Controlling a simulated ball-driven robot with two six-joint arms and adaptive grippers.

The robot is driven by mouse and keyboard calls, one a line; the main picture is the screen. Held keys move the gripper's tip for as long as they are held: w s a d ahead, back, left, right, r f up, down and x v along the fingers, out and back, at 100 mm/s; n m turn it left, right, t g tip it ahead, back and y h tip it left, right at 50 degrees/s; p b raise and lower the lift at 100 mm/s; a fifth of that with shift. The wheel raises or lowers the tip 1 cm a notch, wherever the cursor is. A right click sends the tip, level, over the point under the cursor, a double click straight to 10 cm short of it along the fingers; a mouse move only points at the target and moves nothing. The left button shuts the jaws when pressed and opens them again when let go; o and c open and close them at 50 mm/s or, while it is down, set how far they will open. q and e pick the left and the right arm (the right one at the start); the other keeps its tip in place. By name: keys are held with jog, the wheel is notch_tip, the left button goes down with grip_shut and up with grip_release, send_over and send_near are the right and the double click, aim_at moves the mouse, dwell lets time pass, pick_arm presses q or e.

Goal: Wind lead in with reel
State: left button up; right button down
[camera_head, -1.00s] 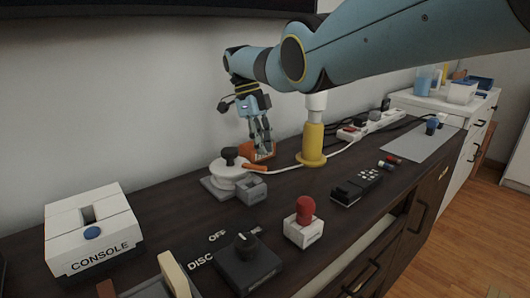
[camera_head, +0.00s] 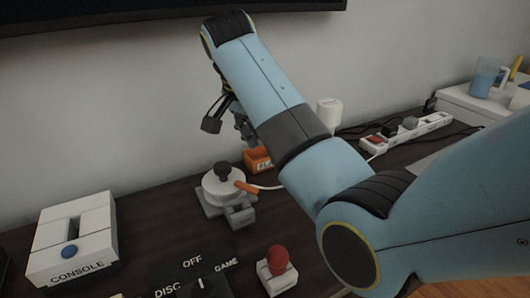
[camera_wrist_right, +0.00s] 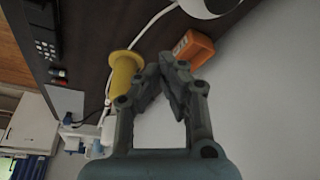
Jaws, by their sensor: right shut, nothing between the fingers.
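The reel (camera_head: 222,186) is a white drum on a grey base, with a black knob (camera_head: 222,169) on top. An orange piece (camera_head: 248,187) on the white lead (camera_head: 270,187) is at the drum's right side. The lead runs right and passes behind my right arm. In the wrist view the reel's white edge (camera_wrist_right: 207,7) shows at the top, and the lead (camera_wrist_right: 150,24) runs past a yellow post (camera_wrist_right: 122,76). My right gripper (camera_wrist_right: 172,60) is shut and empty. In the head view it (camera_head: 243,128) is partly hidden by my arm, above and behind the reel. My left gripper is out of view.
An orange box (camera_head: 257,159) stands behind the reel, near the wall. A white console (camera_head: 75,240) is at left; a red-knobbed block (camera_head: 277,270) and a black dial box (camera_head: 205,288) are in front. A power strip (camera_head: 408,130) lies at right.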

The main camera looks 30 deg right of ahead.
aim_at(227, 184)
jog(key=b+x, duration=0.1)
jog(key=x, duration=0.8)
jog(key=shift+d+f+b, duration=0.15)
jog(key=shift+f+b, duration=0.1)
jog(key=shift+b, duration=0.15)
jog(key=a, duration=0.1)
jog(key=s+a, duration=0.1)
jog(key=shift+s+a+f, duration=0.1)
jog(key=shift+a+f, duration=0.15)
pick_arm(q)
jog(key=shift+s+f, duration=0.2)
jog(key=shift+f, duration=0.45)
pick_arm(e)
jog(key=shift+s+a, duration=0.25)
jog(key=shift+a, duration=0.2)
pick_arm(q)
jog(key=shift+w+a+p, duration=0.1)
jog(key=shift+p, duration=0.2)
